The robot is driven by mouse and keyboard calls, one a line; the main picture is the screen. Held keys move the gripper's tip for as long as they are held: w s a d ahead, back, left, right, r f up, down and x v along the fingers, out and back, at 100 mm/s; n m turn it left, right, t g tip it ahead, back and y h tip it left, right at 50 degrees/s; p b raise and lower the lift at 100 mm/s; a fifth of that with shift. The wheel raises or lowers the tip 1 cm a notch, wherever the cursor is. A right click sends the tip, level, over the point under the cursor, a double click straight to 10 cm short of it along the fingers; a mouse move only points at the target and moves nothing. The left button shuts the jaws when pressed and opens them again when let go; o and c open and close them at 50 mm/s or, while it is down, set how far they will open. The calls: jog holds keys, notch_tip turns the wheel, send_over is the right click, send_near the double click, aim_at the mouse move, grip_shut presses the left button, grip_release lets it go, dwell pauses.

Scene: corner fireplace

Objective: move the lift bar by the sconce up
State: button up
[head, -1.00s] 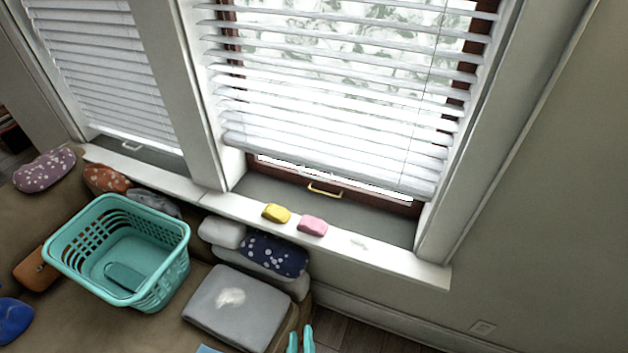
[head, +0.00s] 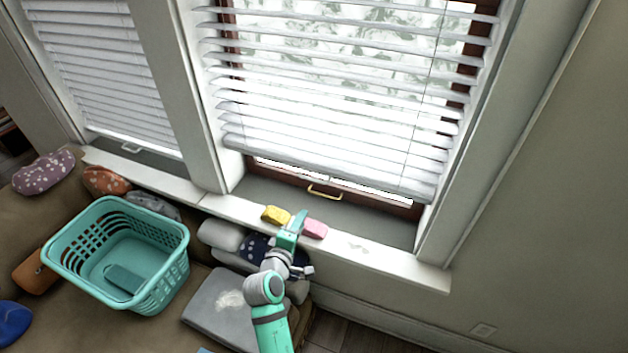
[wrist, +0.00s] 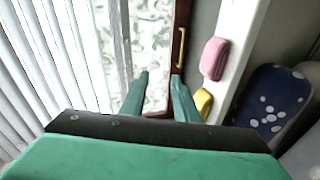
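A small brass lift bar (head: 325,193) sits on the dark red bottom rail of the right window, just under the blind. It also shows in the wrist view (wrist: 180,48), beyond my right fingertip. Another lift bar (head: 131,147), pale, is at the foot of the left window. No sconce is in view. My gripper (head: 298,220) is raised near the sill, below and left of the brass bar in the head view. In the wrist view its fingers (wrist: 160,76) are apart with nothing between them; the brass bar is not between them.
A yellow block (head: 275,214) and a pink block (head: 315,229) lie on the white sill (head: 385,262) close to my gripper. White blinds (head: 335,110) hang over most of the right window. A teal basket (head: 165,282) stands on the brown sofa at left, beside cushions.

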jog(key=h, duration=0.1)
send_near(314, 179)
jog(key=shift+n, duration=0.3)
jog(key=x, duration=1)
jog(key=shift+f, duration=0.3)
grip_shut()
